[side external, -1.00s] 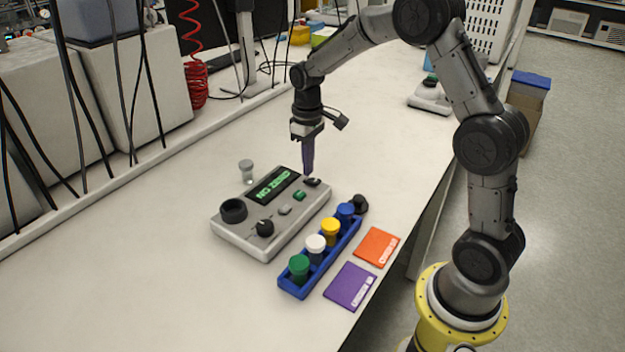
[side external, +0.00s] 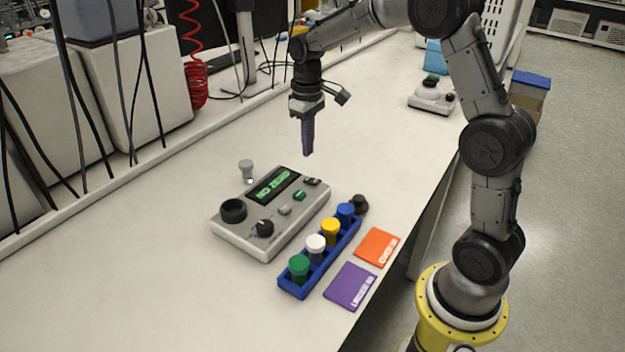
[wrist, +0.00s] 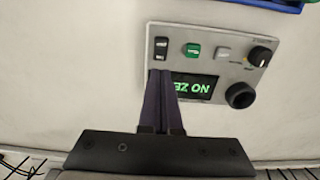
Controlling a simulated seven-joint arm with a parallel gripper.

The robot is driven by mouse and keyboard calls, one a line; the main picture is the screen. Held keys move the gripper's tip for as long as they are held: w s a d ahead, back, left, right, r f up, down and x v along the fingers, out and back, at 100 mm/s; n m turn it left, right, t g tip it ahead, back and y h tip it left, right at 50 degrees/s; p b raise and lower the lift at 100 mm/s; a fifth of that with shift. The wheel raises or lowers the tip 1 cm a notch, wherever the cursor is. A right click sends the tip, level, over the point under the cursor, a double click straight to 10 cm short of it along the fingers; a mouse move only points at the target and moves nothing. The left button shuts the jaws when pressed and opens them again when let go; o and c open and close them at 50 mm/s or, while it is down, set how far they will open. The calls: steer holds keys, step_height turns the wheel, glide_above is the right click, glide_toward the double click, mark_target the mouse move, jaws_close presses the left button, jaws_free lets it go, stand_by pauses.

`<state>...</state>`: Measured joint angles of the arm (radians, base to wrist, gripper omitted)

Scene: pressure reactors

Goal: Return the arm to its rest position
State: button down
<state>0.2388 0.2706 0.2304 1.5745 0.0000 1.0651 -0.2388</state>
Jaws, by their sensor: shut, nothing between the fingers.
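My gripper (side external: 308,151) is shut and empty, its purple fingers pointing down in the air above the back right end of the grey control box. In the wrist view the closed fingers (wrist: 160,78) overlap the box's edge beside the display. The control box (side external: 240,228) has a lit green display (side external: 274,185), partly hidden by the fingers in the wrist view. It also has a black rocker switch (side external: 312,182), a green button (side external: 299,196), a grey button (side external: 285,211), a black knob (side external: 264,228) and a round black socket (side external: 233,209).
A blue rack (side external: 291,288) holds several capped vials. A small clear vial (side external: 246,170) stands behind the box. Orange (side external: 377,248) and purple (side external: 351,287) cards lie near the table edge. A white device (side external: 431,97) stands further back. The table's front left is clear.

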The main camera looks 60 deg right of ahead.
steer(key=s+a+r+n+t, duration=0.1)
steer(key=s+a+r+t, duration=0.1)
steer(key=s+a+r, duration=0.35)
steer(key=s+a+r+t, duration=0.2)
steer(key=s+r, duration=0.4)
steer(key=r, duration=0.2)
steer(key=s+a+f, duration=0.1)
steer(key=s+f, duration=0.1)
steer(key=s, duration=0.5)
steer(key=s+a+f+m+t, duration=0.1)
steer(key=s+f, duration=0.2)
steer(key=s, duration=0.4)
steer(key=shift+a+f+t, duration=0.2)
steer(key=shift+a+t, duration=0.1)
steer(key=shift+a, duration=0.05)
